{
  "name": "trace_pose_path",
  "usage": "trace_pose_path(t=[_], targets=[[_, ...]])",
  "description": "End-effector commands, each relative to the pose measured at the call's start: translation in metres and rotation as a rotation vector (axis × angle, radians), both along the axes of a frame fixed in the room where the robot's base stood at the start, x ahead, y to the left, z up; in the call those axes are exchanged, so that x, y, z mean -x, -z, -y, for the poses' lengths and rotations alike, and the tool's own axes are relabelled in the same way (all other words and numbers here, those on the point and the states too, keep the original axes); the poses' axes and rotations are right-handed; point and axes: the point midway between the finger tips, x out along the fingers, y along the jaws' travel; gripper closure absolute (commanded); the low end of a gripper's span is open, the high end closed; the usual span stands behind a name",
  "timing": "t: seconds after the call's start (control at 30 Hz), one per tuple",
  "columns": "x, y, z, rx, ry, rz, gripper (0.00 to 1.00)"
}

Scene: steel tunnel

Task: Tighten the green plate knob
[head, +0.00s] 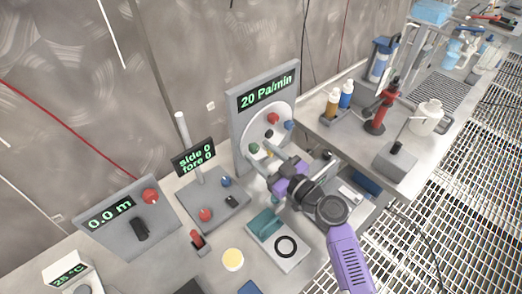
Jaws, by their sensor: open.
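The green knob (254,148) sits at the lower left of a round white plate (284,112) on an upright grey panel. The panel's display (267,92) reads "20 Pa/min". A red knob (273,118) and a blue knob (289,125) are also on the plate, with a small dark part near its middle. My gripper (264,166) is open, close in front of the plate's lower part, just below and right of the green knob. It seems apart from the knob, but I cannot tell the exact gap. My purple and grey arm hides the panel's lower right.
A "side 0 fore 0" display (193,157) with a post stands left of the panel. A grey device with a black ring (285,246) lies below my gripper. Bottles (346,94) and a red tool (381,108) stand on the right bench.

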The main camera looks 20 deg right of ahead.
Motion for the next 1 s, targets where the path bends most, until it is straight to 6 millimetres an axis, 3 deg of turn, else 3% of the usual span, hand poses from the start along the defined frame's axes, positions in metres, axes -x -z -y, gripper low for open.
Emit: trace_pose_path(t=[0.33, 0.6, 0.83, 1.0], targets=[[-0.0045, 0.0007, -0.0017, 0.0, 0.0, -0.001, 0.5], [-0.0043, 0.0007, -0.0016, -0.001, 0.0, -0.001, 1.0], [-0.0043, 0.0022, -0.002, -0.03, -0.001, -0.01, 1.0], [-0.0042, 0.0036, -0.0015, -0.143, 0.0, -0.046, 1.0]])
